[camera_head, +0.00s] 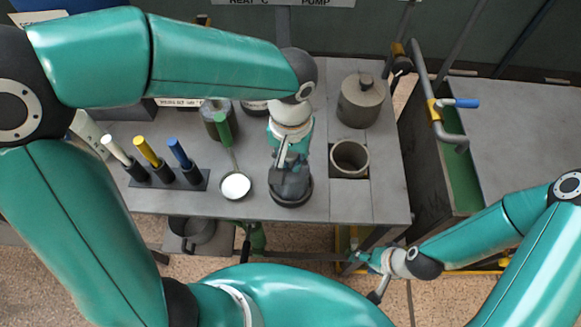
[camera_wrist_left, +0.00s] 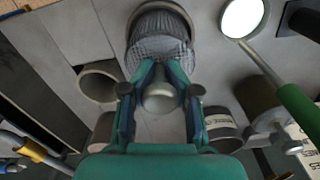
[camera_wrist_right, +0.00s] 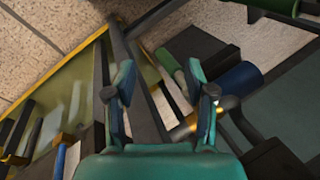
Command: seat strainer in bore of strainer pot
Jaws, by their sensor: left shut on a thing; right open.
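The strainer (camera_wrist_left: 160,48) is a grey mesh basket with a rounded knob in the left wrist view. My left gripper (camera_head: 290,172) is shut on that knob; it also shows in the left wrist view (camera_wrist_left: 160,90). A dark round rim (camera_head: 292,202) shows below the gripper in the head view; I cannot tell whether the strainer rests there or hangs just above. The strainer pot (camera_head: 350,160) is an open grey cylinder with an empty-looking bore, right of the left gripper. It also shows in the left wrist view (camera_wrist_left: 98,82). My right gripper (camera_wrist_right: 165,100) is open and empty, low beyond the table's front right corner.
A lidded grey pot (camera_head: 361,102) stands behind the strainer pot. A white-bowled ladle with green handle (camera_head: 235,186) and a rack of coloured handles (camera_head: 165,178) stand left. A railed bin with a blue-handled lever (camera_head: 462,103) stands right. The table's front right is clear.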

